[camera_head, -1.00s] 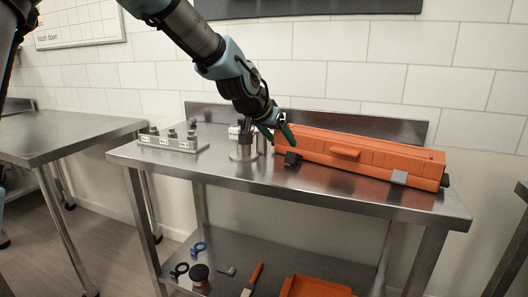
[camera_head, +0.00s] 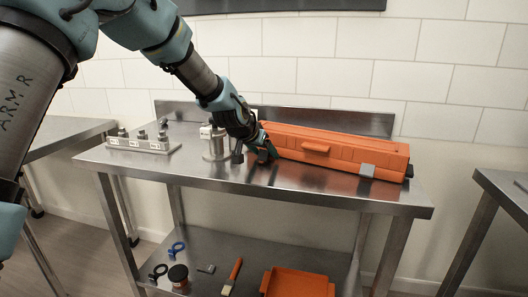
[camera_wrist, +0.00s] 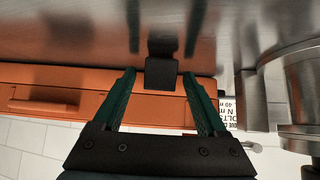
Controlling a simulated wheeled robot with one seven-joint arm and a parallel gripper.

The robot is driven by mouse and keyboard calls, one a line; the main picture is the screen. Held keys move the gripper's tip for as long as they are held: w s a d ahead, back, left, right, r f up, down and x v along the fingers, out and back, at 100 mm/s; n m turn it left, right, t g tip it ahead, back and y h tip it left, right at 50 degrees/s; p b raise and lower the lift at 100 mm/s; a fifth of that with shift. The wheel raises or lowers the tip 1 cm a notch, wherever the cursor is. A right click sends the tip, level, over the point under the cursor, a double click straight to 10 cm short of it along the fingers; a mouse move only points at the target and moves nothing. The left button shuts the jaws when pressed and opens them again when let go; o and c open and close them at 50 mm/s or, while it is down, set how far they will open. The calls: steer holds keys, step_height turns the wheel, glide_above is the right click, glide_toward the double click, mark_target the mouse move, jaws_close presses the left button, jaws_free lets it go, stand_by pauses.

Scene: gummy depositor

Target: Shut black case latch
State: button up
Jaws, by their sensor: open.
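A long orange case (camera_head: 335,148) lies on the steel table. My gripper (camera_head: 264,156) is at the left end of its front side, with its fingers low near the tabletop. In the wrist view, the black latch (camera_wrist: 161,73) sits on the case edge between the two green fingers of my gripper (camera_wrist: 160,78). The gripper is open, with a gap on each side of the latch. In the head view my gripper mostly hides the black latch. A grey latch (camera_head: 367,170) is on the front right of the case.
A steel cylinder (camera_head: 216,147) stands just left of my gripper, and shows close by in the wrist view (camera_wrist: 300,85). A labelled block with metal pegs (camera_head: 141,145) is further left. The table front (camera_head: 270,180) is bare. Tools and an orange tray (camera_head: 298,284) lie on the shelf below.

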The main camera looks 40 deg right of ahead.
jaws_close()
stand_by(0.5)
